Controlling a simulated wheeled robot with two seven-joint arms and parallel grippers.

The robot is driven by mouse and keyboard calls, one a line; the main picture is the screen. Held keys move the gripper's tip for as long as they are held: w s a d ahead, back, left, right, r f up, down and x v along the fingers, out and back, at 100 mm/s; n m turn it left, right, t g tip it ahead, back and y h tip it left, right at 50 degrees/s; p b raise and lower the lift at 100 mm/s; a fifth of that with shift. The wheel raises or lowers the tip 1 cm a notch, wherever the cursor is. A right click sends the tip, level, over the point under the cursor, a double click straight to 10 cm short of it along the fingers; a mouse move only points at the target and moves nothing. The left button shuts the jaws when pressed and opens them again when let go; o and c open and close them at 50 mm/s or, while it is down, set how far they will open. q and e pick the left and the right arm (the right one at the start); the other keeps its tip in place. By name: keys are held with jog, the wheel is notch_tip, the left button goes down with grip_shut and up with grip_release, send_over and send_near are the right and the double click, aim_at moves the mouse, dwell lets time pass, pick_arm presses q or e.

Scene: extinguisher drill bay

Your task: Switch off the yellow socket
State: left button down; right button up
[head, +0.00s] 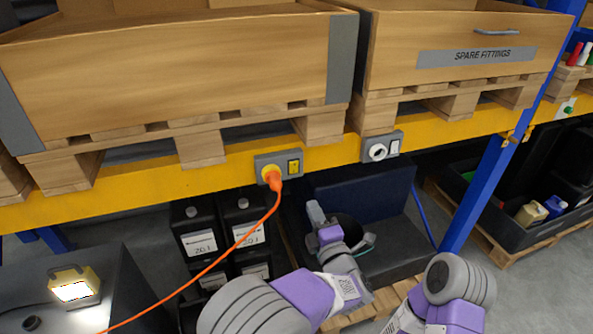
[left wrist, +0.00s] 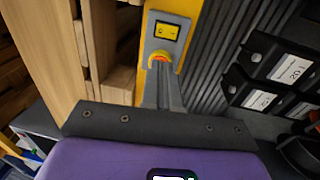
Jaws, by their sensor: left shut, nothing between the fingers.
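The yellow socket (head: 267,171) is in a grey box on the yellow shelf beam, with an orange plug (head: 275,181) in it. Its yellow rocker switch (head: 293,166) is on the right half of the box; the switch also shows in the left wrist view (left wrist: 167,31). My left gripper (head: 314,208) is below and right of the box, apart from it. In the left wrist view its fingers (left wrist: 163,72) are shut and empty, pointing up toward the box and covering part of the plug. My right arm shows at lower right; its gripper is out of view.
An orange cable (head: 222,256) runs from the plug to lower left, near a lit yellow work lamp (head: 75,290). A white socket (head: 378,152) with its own switch is further right on the beam (head: 225,181). Black canisters (head: 242,228) stand below. A blue upright (head: 478,190) is at right.

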aim_at(293, 165)
pick_arm(q)
jog(key=shift+w, duration=0.1)
jog(key=p+x, duration=0.3)
jog(key=x, duration=1)
jog(key=shift+w+a, duration=0.1)
jog(key=shift+w, duration=0.3)
